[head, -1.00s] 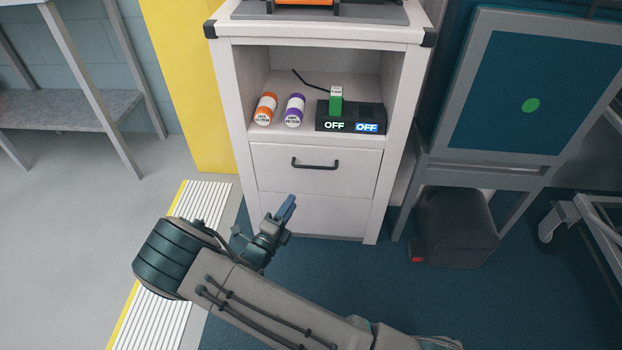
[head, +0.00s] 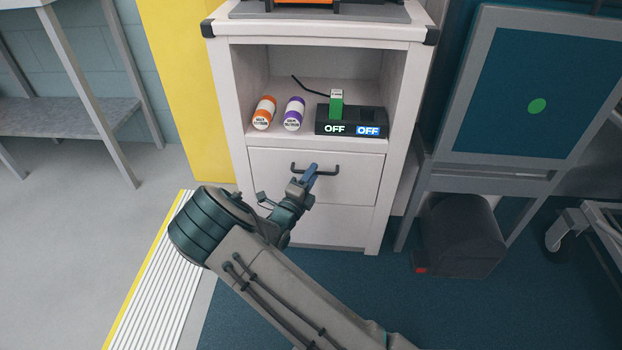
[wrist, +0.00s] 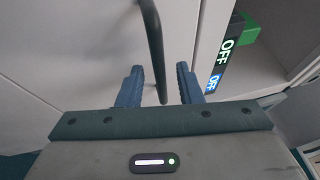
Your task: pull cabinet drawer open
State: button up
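The white cabinet (head: 223,110) has an open shelf above a closed drawer (head: 350,188) with a dark bar handle (head: 328,174). My gripper (head: 309,176) is in front of the drawer, at the handle in the head view, and hides part of the handle. In the wrist view my gripper (wrist: 159,88) is open, with its two blue fingers apart.
On the shelf lie an orange-and-white bottle (head: 264,113), a purple-and-white bottle (head: 293,113) and a black box (head: 350,119) reading OFF, with a green block (head: 336,104) on it. A dark bin (head: 458,235) stands right of the cabinet. Floor in front is clear.

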grip_shut()
jog(key=shift+s, duration=0.1)
jog(key=s+p, duration=1.2)
jog(key=s, duration=1.4)
jog(key=shift+a, duration=0.45)
grip_release()
